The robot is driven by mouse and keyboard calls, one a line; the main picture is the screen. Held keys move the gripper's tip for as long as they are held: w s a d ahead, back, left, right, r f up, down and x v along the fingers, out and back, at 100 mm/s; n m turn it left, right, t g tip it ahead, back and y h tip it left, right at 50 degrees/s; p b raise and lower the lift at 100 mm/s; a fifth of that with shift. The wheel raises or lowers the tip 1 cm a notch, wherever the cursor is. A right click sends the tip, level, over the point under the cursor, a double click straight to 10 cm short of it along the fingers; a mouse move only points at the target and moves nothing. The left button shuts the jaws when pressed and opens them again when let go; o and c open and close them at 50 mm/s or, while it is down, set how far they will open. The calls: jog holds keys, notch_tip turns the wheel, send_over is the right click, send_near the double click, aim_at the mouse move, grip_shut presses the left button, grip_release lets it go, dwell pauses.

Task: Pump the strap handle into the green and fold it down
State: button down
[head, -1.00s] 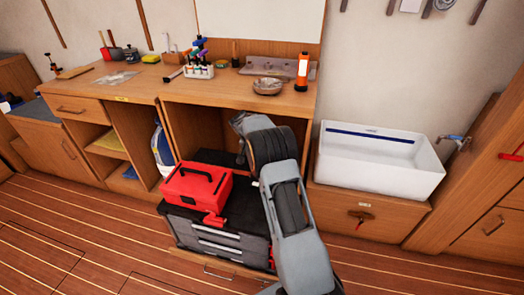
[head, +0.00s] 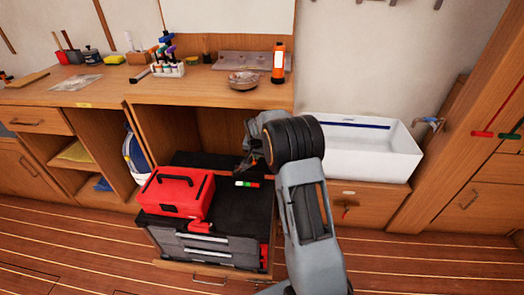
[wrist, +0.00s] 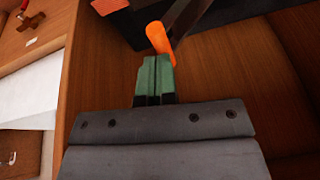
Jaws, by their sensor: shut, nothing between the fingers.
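An orange-gripped handle (wrist: 160,38) on a dark metal lever shows in the wrist view, just beyond the tips of my gripper (wrist: 157,62). The green fingers are shut together and empty; I cannot tell whether they touch the handle. In the head view my gripper (head: 243,168) is over the back right of the black-topped drawer chest (head: 222,222), and my arm hides most of the handle. A small bar with green, red and white parts (head: 247,184) lies on the chest top; it looks like the gauge.
A red toolbox (head: 174,193) sits on the chest's left side. A white sink (head: 365,150) stands to the right on a wooden cabinet. The workbench (head: 205,88) above holds bottles, a bowl and an orange torch. The wooden floor in front is open.

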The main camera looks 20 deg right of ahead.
jog(key=shift+s+d+f+b, duration=0.4)
jog(key=shift+d+f, duration=0.3)
jog(key=shift+f, duration=0.3)
jog(key=shift+s+d+f+b, duration=0.25)
jog(key=shift+s+d+f, duration=0.15)
jog(key=shift+d+f, duration=0.45)
jog(key=shift+s+d+f+b, duration=0.4)
jog(key=shift+d+f, duration=0.15)
jog(key=shift+f, duration=0.55)
